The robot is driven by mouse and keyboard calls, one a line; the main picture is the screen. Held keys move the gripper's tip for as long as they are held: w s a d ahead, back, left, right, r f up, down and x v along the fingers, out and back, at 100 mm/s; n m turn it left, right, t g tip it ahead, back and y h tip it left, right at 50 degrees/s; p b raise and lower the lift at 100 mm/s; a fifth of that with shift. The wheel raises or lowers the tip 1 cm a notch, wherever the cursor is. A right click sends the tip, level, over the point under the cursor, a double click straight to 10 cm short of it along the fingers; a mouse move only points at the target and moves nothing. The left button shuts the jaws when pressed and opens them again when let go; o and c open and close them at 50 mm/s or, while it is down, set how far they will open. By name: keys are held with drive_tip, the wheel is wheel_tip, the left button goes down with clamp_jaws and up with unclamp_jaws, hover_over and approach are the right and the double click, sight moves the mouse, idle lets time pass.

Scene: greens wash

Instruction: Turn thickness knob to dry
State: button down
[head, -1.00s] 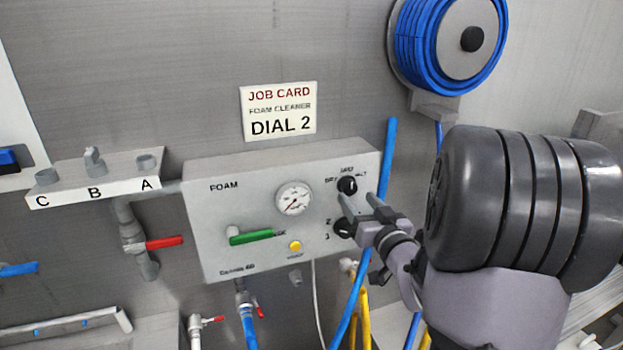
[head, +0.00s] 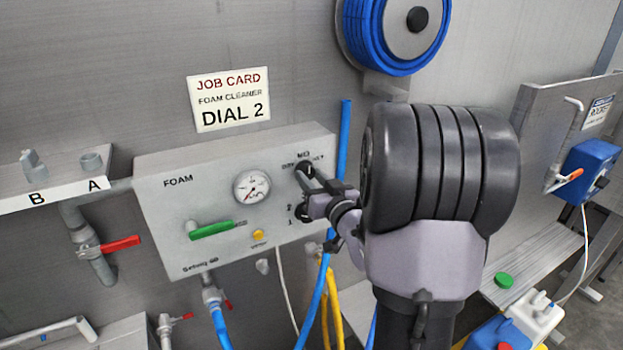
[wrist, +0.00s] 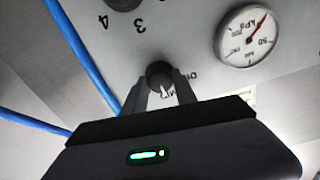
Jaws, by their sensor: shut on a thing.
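The foam panel (head: 160,225) is a grey box on the wall. Its upper black knob (head: 309,167), the thickness knob, has small DRY, MED and WET lettering around its top. My gripper (head: 303,175) is shut on this knob, with a finger on each side. The wrist view, roughly upside down, shows the round knob (wrist: 158,70) between my fingers (wrist: 160,92). A white pointer line on it points towards the partly covered ME lettering. The lower numbered dial (head: 303,213) is partly hidden by my gripper.
A gauge (head: 252,187), a green lever (head: 212,229) and a yellow button (head: 259,235) are on the panel left of the knobs. A blue hose (head: 344,140) runs close to the panel's right side. The job card (head: 229,99) above reads DIAL 2.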

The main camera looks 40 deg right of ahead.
drive_tip(key=n+b, duration=0.2)
drive_tip(key=b, duration=0.1)
drive_tip(key=n+b, duration=0.2)
drive_tip(key=b, duration=0.2)
drive_tip(key=n+b, duration=0.2)
drive_tip(key=b, duration=0.1)
drive_tip(key=shift+f, duration=0.3)
drive_tip(key=n+b, duration=0.3)
drive_tip(key=b, duration=0.1)
drive_tip(key=shift+d+r+n, duration=0.1)
drive_tip(key=shift+n, duration=0.2)
drive_tip(key=shift+r+n+b, duration=0.15)
drive_tip(key=shift+n+b, duration=0.95)
drive_tip(key=shift+r, duration=0.1)
drive_tip(key=c, duration=1)
unclamp_jaws()
